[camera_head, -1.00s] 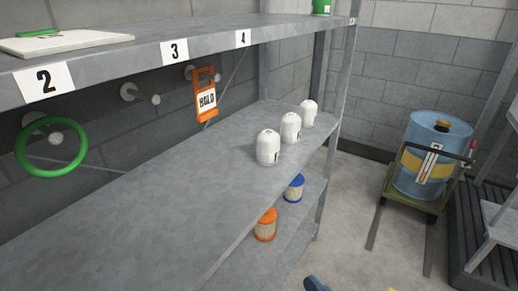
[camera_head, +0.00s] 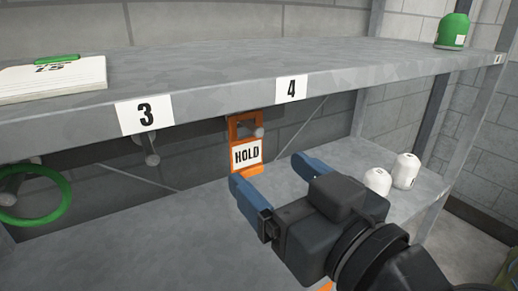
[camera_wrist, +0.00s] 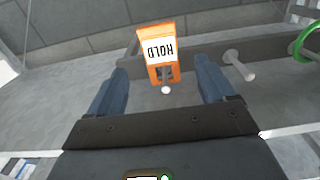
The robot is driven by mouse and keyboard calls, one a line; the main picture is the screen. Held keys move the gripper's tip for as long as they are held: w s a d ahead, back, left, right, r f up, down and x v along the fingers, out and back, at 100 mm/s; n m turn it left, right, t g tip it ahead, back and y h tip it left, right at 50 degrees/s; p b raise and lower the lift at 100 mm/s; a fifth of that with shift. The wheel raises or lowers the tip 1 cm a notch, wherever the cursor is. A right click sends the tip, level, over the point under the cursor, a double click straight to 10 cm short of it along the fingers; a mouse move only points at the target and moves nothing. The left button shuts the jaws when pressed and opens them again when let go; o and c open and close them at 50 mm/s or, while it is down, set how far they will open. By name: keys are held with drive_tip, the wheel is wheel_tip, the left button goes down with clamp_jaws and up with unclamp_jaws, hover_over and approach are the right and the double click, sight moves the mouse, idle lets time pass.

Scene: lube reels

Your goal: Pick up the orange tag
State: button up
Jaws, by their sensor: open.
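The orange tag (camera_head: 246,127) has a white label reading HOLD and hangs on a peg under the upper shelf, below the number 4 label. In the wrist view the tag (camera_wrist: 159,44) appears upside down, ahead of the fingers and between their lines. My gripper (camera_head: 272,171) has blue fingers spread apart. It is in front of the tag and a little below it in the head view, with nothing between the fingers. In the wrist view the peg's round end (camera_wrist: 166,90) shows at the tag's opening.
The upper shelf (camera_head: 220,88) runs above the tag, with a notepad (camera_head: 52,77) and a green container (camera_head: 453,31) on it. A green ring (camera_head: 35,196) hangs at left. White canisters (camera_head: 405,170) stand on the lower shelf. An empty peg (camera_wrist: 239,65) is beside the tag.

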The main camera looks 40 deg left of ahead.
sight(247, 148)
drive_tip(key=x, duration=0.3)
drive_tip(key=p+x, duration=0.1)
drive_tip(key=x, duration=0.2)
drive_tip(key=shift+r, duration=0.2)
drive_tip(key=c, duration=1.1)
drive_tip(key=shift+r, duration=0.2)
drive_tip(key=shift+v, duration=9.05)
